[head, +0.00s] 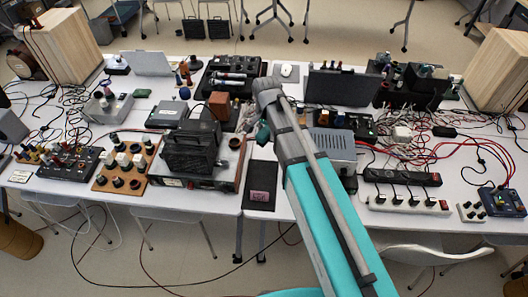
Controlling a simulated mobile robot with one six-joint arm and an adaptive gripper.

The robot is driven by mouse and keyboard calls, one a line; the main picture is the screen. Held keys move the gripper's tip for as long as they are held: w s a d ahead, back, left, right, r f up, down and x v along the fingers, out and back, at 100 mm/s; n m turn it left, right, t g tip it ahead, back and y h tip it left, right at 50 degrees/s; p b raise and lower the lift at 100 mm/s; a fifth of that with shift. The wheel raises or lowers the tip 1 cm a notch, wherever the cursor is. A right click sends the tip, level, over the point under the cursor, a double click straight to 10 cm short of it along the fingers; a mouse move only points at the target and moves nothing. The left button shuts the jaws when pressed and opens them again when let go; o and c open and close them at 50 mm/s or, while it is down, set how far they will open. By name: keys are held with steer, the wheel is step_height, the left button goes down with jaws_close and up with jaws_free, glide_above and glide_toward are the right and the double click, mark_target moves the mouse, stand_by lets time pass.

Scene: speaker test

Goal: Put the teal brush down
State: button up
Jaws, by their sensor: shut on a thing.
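My arm reaches up from the bottom right over the table, and its wrist end is above the middle of the table. My gripper (266,118) is small here and its fingers are mostly hidden by the arm. A small dark teal piece, which looks like the teal brush (262,133), shows at the gripper, just left of the arm. It appears held above the table (262,172); I cannot tell how high. The brush's far end is hidden.
A silver box (334,147) stands right of the arm. A dark flat panel (261,187) lies at the front edge. Cables and power strips (408,203) crowd the right side.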

step_height(320, 180, down, 11)
steer(key=n+b, duration=0.5)
steer(key=b, duration=0.5)
steer(key=shift+w+n, duration=0.25)
steer(key=shift+n, duration=0.15)
steer(key=shift+a, duration=0.1)
steer(key=b, duration=0.9)
glide_above(265, 150)
steer(key=f, duration=0.9)
steer(key=shift+s, duration=0.4)
steer(key=shift+w+f+b, duration=0.4)
steer(key=shift+f+b, duration=0.45)
steer(key=shift+b, duration=0.05)
steer(key=shift+f+b, duration=1.15)
